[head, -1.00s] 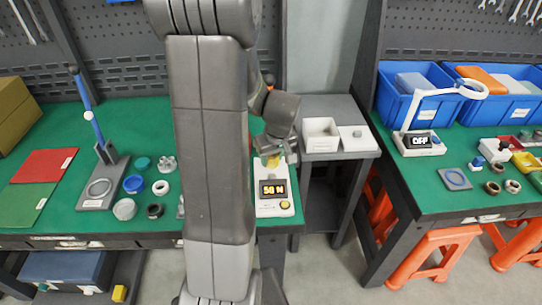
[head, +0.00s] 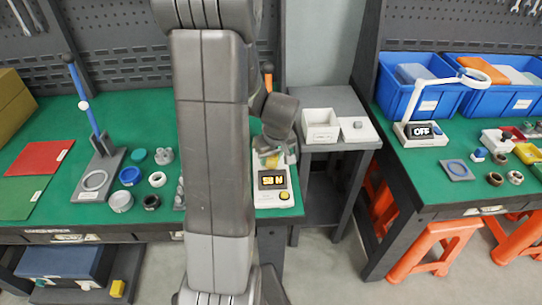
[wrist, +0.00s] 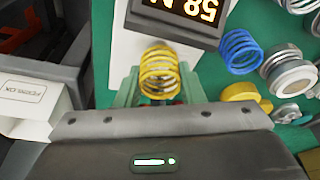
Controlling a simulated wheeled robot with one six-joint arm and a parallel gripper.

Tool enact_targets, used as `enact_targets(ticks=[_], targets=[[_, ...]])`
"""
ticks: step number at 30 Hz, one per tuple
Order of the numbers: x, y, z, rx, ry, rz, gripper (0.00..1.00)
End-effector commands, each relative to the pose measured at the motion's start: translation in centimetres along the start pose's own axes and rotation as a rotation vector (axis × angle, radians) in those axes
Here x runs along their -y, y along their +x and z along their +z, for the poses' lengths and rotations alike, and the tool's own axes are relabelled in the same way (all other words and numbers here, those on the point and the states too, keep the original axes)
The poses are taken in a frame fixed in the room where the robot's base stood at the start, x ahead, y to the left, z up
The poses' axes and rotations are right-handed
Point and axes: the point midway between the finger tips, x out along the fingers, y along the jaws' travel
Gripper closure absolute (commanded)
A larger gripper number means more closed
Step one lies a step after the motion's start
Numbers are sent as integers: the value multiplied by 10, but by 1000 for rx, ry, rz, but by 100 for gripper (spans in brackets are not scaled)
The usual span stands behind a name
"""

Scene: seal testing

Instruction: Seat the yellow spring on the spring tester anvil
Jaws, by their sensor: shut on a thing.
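The yellow spring (wrist: 160,72) stands between the green fingertips of my gripper (wrist: 158,92) in the wrist view, and the jaws are shut on it. It is over the white body of the spring tester (wrist: 113,45), just in front of the lit display (wrist: 180,15). In the head view, my gripper (head: 270,155) is at the back end of the tester (head: 284,207), behind its display (head: 272,180). The display shows a reading in N. The spring's lower end and the anvil are hidden, so I cannot tell whether they touch.
A blue spring (wrist: 239,51) and a yellow ring-like part (wrist: 241,92) lie beside the tester. White bins (head: 320,125) stand on a grey stand to the right. A lever press (head: 95,160) and several rings are on the green bench left of my arm.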

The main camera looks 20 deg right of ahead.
Motion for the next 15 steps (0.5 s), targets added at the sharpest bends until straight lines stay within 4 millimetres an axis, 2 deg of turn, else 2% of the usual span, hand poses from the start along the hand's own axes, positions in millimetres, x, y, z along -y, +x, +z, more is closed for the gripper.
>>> enact_targets(ticks=[15], targets=[[0, 5, 2, 0, 0, 0, 88]])
